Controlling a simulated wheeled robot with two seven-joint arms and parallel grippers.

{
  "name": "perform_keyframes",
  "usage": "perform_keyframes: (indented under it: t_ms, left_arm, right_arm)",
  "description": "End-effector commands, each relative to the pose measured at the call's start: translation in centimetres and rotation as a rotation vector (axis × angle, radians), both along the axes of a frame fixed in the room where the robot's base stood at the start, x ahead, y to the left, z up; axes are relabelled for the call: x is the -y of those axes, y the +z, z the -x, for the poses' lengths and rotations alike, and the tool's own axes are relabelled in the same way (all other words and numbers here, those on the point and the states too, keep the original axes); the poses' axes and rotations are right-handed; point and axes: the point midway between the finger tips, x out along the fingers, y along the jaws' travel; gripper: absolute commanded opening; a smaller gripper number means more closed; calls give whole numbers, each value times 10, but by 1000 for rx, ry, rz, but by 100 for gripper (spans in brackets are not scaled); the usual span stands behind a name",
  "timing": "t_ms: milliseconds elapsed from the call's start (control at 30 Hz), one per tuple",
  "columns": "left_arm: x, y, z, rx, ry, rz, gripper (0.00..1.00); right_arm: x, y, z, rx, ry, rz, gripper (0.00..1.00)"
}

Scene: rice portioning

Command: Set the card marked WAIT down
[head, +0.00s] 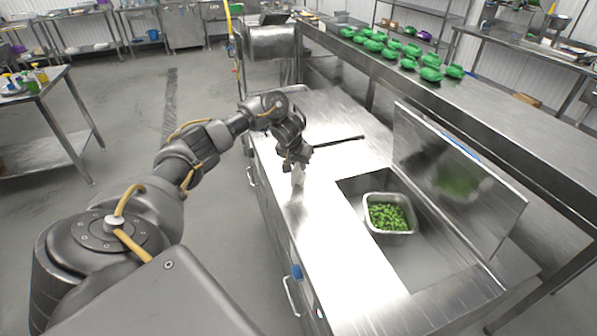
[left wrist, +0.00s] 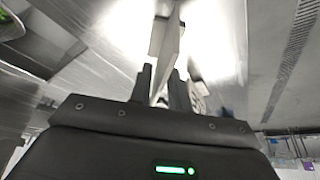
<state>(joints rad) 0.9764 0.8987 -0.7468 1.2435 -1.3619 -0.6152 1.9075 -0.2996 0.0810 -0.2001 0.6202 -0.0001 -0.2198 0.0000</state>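My left gripper (head: 296,162) is over the left part of the steel counter (head: 322,225), pointing down. It is shut on a small pale card (head: 298,177), which hangs below the fingers. In the left wrist view the card (left wrist: 167,48) stands edge-on between the two dark fingers (left wrist: 163,84). No writing on it can be read. I cannot tell whether its lower edge touches the counter. My right gripper is not in view.
A metal pan of green vegetables (head: 390,217) sits in the recessed well to the right. A tilted steel panel (head: 455,175) stands behind it. A dark bar (head: 337,141) lies beyond the gripper. The front counter is clear.

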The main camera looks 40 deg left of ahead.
Motion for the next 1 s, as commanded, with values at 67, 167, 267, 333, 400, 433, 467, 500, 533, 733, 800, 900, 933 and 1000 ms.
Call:
perform_keyframes:
  t_ms: [67, 167, 267, 333, 400, 433, 467, 500, 533, 733, 800, 900, 933, 1000]
  left_arm:
    - [0, 0, 0, 0, 0, 0, 8]
    - [0, 0, 0, 0, 0, 0, 0]
    - [0, 0, 0, 0, 0, 0, 0]
    - [0, 0, 0, 0, 0, 0, 0]
    - [0, 0, 0, 0, 0, 0, 0]
    - [0, 0, 0, 0, 0, 0, 0]
    - [0, 0, 0, 0, 0, 0, 0]
    - [0, 0, 0, 1, 0, 0, 0]
    - [0, 0, 0, 1, 0, 0, 0]
    - [0, 6, -1, 4, 0, 0, 0]
    - [0, 18, -1, 4, 0, 0, 0]
    - [-1, 51, 0, 5, -1, -4, 0]
    - [2, 58, 6, 4, -4, -8, 0]
    - [9, 74, 18, 3, -6, -7, 0]
  right_arm:
    - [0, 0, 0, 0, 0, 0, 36]
    - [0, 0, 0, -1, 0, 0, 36]
    - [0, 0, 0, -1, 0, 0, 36]
    - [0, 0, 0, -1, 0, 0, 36]
    - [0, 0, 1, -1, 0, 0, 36]
    - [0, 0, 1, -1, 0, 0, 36]
    - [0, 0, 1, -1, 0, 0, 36]
    - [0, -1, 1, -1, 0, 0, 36]
    - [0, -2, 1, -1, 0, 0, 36]
    - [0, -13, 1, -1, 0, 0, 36]
    - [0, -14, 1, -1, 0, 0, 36]
    - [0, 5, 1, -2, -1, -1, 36]
    - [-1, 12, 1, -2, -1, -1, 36]
    - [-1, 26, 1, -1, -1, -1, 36]
